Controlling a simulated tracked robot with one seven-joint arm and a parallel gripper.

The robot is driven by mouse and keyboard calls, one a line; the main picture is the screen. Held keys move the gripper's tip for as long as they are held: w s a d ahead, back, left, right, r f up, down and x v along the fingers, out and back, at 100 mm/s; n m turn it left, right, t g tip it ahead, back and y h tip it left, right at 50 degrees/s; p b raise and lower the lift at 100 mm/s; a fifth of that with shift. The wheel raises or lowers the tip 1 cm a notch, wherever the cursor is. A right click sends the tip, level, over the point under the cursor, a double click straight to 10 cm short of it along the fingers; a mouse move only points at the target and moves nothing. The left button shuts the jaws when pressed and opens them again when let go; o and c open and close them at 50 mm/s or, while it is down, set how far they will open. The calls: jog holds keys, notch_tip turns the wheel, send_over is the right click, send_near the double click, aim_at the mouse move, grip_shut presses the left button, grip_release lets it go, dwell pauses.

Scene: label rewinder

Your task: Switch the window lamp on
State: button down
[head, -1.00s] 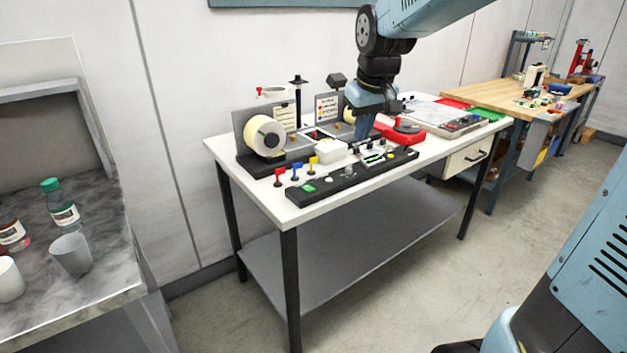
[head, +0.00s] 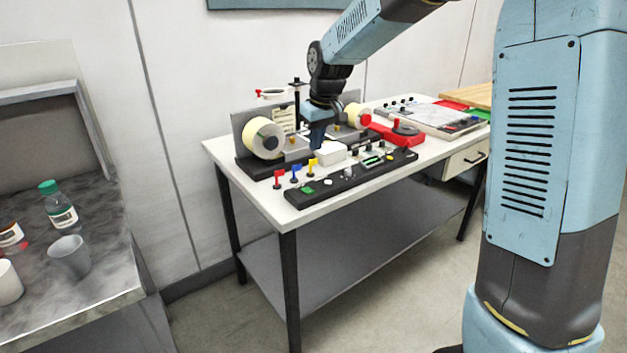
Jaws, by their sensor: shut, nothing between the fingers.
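The label rewinder stands at the back of the white table, with a cream label roll (head: 262,139) at its left end and another roll (head: 355,113) further right. No part is clearly marked as the window lamp, and I cannot tell whether it is lit. A black control strip (head: 330,186) with a green button (head: 307,190), a pale knob (head: 348,172) and a small display (head: 373,161) lies along the front. My gripper (head: 317,146) points down between the rolls, just behind a white box (head: 330,153). It is shut and empty; whether its tips touch anything cannot be seen.
Red, blue and yellow flags (head: 294,172) stand in front of the left roll. A black post (head: 297,98) rises behind. A red tape dispenser (head: 400,133) is to the right. A bench at left holds a green-capped bottle (head: 60,208) and cups.

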send_over(311, 191)
notch_tip(311, 191, down, 12)
jog(key=shift+s+d+r, duration=0.1)
jog(key=shift+s, duration=0.05)
jog(key=shift+f, duration=0.95)
jog(key=shift+d, duration=0.1)
jog(key=shift+s+f, duration=0.1)
jog(key=shift+f, duration=0.05)
jog(key=shift+w+a+r, duration=0.35)
jog(key=shift+w+a, duration=0.05)
jog(key=shift+w, duration=0.2)
